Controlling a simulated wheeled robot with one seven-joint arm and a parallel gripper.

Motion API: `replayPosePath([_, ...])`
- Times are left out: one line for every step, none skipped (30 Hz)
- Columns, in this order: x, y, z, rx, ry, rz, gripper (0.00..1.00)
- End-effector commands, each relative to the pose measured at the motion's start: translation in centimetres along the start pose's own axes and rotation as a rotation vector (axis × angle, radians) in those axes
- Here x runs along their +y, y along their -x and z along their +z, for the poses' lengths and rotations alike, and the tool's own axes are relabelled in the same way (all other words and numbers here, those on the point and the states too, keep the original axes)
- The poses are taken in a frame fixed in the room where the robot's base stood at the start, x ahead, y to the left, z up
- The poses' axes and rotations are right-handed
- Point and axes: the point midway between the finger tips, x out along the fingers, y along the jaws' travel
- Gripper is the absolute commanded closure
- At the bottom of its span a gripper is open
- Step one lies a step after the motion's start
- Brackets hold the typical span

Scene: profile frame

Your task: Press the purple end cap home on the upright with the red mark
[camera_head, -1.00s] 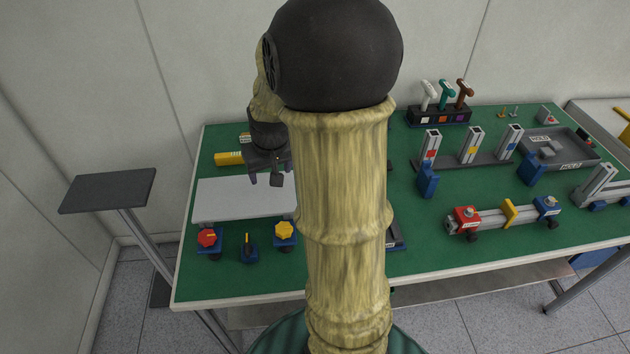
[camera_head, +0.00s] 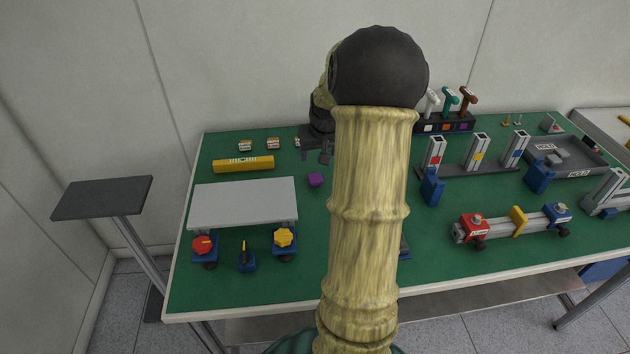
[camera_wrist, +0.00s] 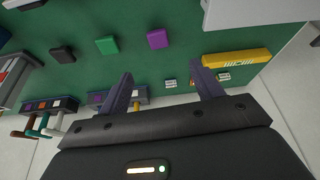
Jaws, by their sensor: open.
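The purple end cap (camera_head: 316,180) lies on the green table, right of the grey raised plate. It also shows in the wrist view (camera_wrist: 157,39), beyond my fingertips and apart from them. My gripper (camera_head: 315,158) is above the table behind the cap; in the wrist view its two fingers (camera_wrist: 165,84) are spread with nothing between them. The upright with the red mark (camera_head: 435,155) is the leftmost of three grey uprights on a dark rail, right of my arm. Its top looks open.
A green cap (camera_wrist: 106,45) and a black cap (camera_wrist: 62,54) lie beside the purple one. A yellow bar (camera_head: 243,164) lies behind the grey plate (camera_head: 245,200). A blue block (camera_head: 432,187) stands before the red-marked upright. A rack of handles (camera_head: 446,122) stands behind. My arm hides the middle table.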

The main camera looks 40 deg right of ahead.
Motion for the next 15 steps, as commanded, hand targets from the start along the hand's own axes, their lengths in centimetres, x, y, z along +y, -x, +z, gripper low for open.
replayPosePath([0.0, -1.1, 0.1, -0.003, 0.001, -0.001, 0.35])
replayPosePath([0.0, -1.6, 0.1, -0.004, 0.001, -0.001, 0.35])
replayPosePath([-0.1, -2.4, 0.1, -0.004, 0.001, -0.002, 0.35])
replayPosePath([-0.1, -2.9, 0.1, -0.003, 0.001, -0.002, 0.35])
replayPosePath([-0.1, -3.4, 0.1, -0.003, 0.001, -0.002, 0.35])
replayPosePath([-0.1, -4.1, 0.1, -0.004, 0.002, -0.002, 0.35])
replayPosePath([-0.1, -4.6, 0.1, -0.003, 0.003, -0.002, 0.35])
replayPosePath([-0.1, -5.2, 0.1, -0.004, 0.003, -0.002, 0.35])
replayPosePath([-0.1, -5.9, 0.1, -0.004, 0.002, -0.002, 0.35])
replayPosePath([-0.1, -6.4, 0.1, -0.003, 0.001, -0.002, 0.35])
replayPosePath([-0.1, -7.0, 0.1, -0.004, 0.0, -0.002, 0.35])
replayPosePath([-0.1, -7.6, 0.1, -0.003, 0.001, -0.001, 0.35])
replayPosePath([-0.1, -8.2, 0.1, -0.003, 0.002, -0.001, 0.35])
replayPosePath([-0.1, -8.6, 0.0, -0.002, 0.002, -0.001, 0.35])
replayPosePath([-0.1, -9.1, 0.0, -0.002, 0.002, -0.001, 0.35])
